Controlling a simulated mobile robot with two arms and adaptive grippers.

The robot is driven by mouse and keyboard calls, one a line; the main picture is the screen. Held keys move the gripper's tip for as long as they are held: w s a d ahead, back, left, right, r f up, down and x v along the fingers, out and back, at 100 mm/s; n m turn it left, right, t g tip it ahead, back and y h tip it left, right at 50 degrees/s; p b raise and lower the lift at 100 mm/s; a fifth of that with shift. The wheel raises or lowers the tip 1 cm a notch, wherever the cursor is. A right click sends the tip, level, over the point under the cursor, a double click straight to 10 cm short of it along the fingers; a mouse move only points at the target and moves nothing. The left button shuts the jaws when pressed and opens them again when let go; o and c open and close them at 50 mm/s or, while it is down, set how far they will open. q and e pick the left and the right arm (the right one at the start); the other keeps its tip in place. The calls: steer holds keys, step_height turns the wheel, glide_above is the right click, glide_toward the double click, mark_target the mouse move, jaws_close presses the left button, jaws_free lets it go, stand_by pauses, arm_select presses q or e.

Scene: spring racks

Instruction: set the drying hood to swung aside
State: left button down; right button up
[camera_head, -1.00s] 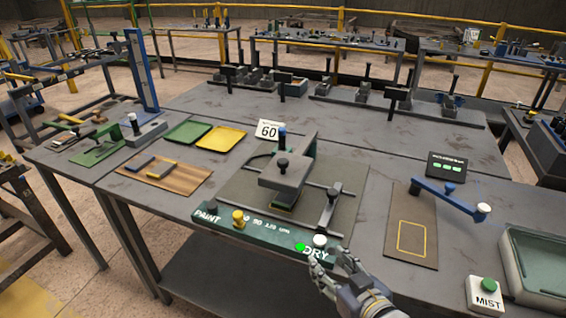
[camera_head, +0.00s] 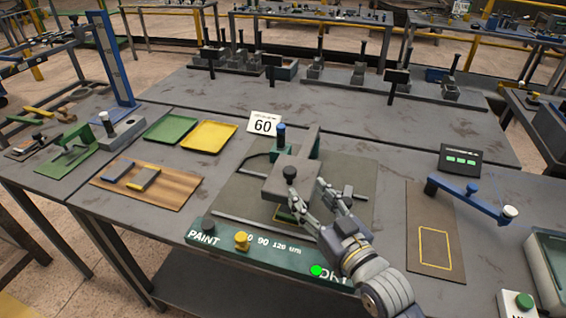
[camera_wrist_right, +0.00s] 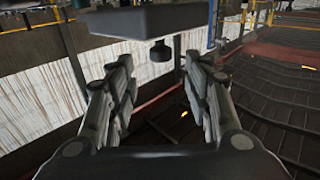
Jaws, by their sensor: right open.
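A black knob (camera_head: 290,173) stands on the hood. My right gripper (camera_head: 334,187) is open and empty, just right of the hood, with its fingers toward the knob. In the right wrist view the knob (camera_wrist_right: 160,53) and the hood block (camera_wrist_right: 145,17) show ahead of the open fingers. A gap to the knob remains. My left gripper is out of view.
A green PAINT/DRY panel (camera_head: 222,241) with a yellow knob and a lit green lamp runs along the front edge. A "60" card (camera_head: 264,123) stands behind. A blue lever (camera_head: 455,190) is at right; green and yellow trays (camera_head: 209,137) lie at left.

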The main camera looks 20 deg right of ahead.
mark_target(293, 176)
steer(key=w, duration=0.3)
steer(key=w+a+p, duration=0.1)
steer(key=w, duration=0.1)
steer(key=shift+r, duration=0.3)
steer(key=w, duration=0.2)
steer(key=shift+w+a+f, duration=0.1)
steer(key=shift+w+a, duration=0.2)
steer(key=shift+w, duration=0.05)
steer(key=shift+w+a+p, duration=0.15)
steer(key=shift+w+p, duration=0.2)
steer(key=shift+w, duration=0.35)
steer(key=shift+c, duration=0.2)
jaws_close()
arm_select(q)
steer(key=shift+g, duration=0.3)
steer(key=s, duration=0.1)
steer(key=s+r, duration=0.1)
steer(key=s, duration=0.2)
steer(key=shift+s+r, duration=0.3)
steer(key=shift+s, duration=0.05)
arm_select(e)
steer(key=shift+f, duration=0.1)
